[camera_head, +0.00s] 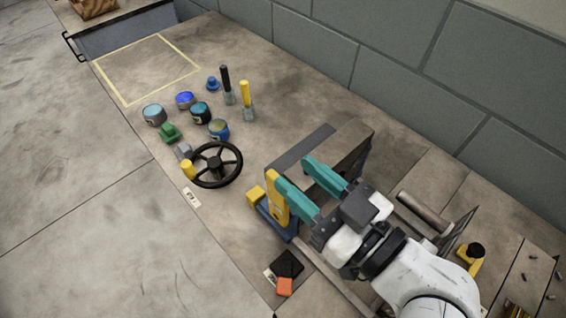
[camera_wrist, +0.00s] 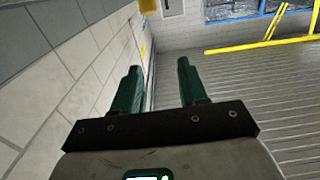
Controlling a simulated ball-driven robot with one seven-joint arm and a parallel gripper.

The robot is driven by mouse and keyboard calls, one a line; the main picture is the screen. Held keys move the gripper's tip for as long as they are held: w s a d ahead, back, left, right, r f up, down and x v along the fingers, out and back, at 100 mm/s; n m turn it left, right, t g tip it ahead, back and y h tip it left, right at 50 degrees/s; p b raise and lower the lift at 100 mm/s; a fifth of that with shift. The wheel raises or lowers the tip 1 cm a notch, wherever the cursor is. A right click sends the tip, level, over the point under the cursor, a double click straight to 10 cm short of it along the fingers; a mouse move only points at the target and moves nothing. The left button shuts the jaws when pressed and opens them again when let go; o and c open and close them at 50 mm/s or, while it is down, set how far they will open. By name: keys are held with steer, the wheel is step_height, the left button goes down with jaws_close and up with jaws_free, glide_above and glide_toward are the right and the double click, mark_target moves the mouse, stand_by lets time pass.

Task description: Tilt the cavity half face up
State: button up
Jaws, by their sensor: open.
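A boxy grey and brown metal block (camera_head: 348,145), which looks like the cavity half, sits just beyond my gripper in the head view. Its near side is partly hidden by my fingers. A yellow upright piece (camera_head: 277,200) with a blue base (camera_head: 275,225) stands at the block's near left, close to my left finger. My gripper (camera_head: 292,170) is open, with two teal fingers apart. One finger is by the yellow piece, the other in front of the block. I cannot tell whether either touches. The wrist view shows the open fingers (camera_wrist: 157,80) with nothing between them.
A black handwheel (camera_head: 215,164) stands left of the block. Several jars (camera_head: 200,112) and two handled tools (camera_head: 246,100) stand behind it. A yellow-taped rectangle (camera_head: 128,97) on the bench is empty. A black pad and orange block (camera_head: 285,287) lie at the front.

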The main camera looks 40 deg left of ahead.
mark_target(271, 178)
step_height(271, 178, down, 7)
steer(key=a, duration=0.2)
steer(key=a+p, duration=0.1)
steer(key=a, duration=0.4)
steer(key=shift+w+a+f, duration=0.25)
steer(key=shift+w+f, duration=0.05)
steer(key=shift+f, duration=0.1)
steer(key=shift+c, duration=0.3)
jaws_close()
